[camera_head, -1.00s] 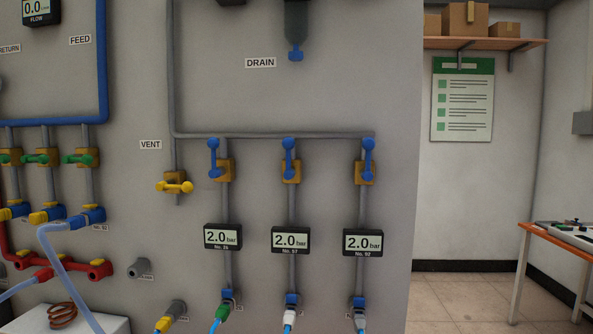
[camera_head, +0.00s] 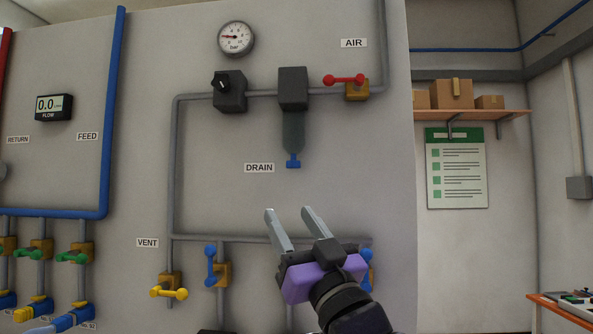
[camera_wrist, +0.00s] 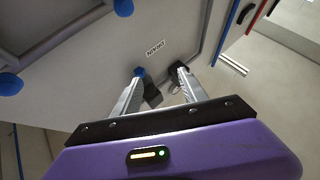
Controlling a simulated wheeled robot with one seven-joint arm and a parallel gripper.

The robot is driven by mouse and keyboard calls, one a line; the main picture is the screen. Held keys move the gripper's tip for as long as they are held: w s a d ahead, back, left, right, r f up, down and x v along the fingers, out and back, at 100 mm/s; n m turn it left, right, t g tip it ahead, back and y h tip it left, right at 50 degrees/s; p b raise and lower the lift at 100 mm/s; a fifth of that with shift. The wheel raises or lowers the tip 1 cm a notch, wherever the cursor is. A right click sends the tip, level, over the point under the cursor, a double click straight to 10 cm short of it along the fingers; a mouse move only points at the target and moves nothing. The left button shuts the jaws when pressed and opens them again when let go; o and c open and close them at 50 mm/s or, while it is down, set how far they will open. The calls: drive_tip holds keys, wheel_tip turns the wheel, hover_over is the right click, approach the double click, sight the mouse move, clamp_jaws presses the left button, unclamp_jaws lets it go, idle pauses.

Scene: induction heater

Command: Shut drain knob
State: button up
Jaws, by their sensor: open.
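The blue drain knob (camera_head: 293,161) sits at the bottom of the dark filter bowl (camera_head: 293,130), right of the DRAIN label (camera_head: 259,168). My gripper (camera_head: 288,217) is open and empty, below the knob and apart from it, with its fingers pointing up. In the wrist view my gripper (camera_wrist: 157,82) shows its two fingers spread. A blue knob (camera_wrist: 139,71) shows just past the left fingertip, near the DRAIN label (camera_wrist: 155,48). The gripper body hides part of the lower pipe and the valves behind it.
A red-handled AIR valve (camera_head: 345,80) is right of the filter, and a regulator (camera_head: 229,91) is left of it. A yellow VENT valve (camera_head: 170,291) and a blue-handled valve (camera_head: 211,265) are lower left.

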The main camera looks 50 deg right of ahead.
drive_tip(key=g+h+p, duration=0.1)
drive_tip(key=g+h, duration=0.1)
approach(296, 167)
wheel_tip(296, 167, up, 3)
drive_tip(key=a, duration=0.3)
drive_tip(key=w+d+m+p, duration=0.1)
drive_tip(key=w+d, duration=0.1)
drive_tip(key=w+d+r+m+g+h+p, duration=0.1)
drive_tip(key=w+d, duration=0.1)
drive_tip(key=w, duration=0.1)
drive_tip(key=w+d+m+g+p, duration=0.1)
drive_tip(key=w+d, duration=0.1)
drive_tip(key=shift+w+d+r, duration=0.15)
drive_tip(key=shift+w+r, duration=0.05)
drive_tip(key=shift+r, duration=0.2)
drive_tip(key=shift+c, duration=0.2)
clamp_jaws()
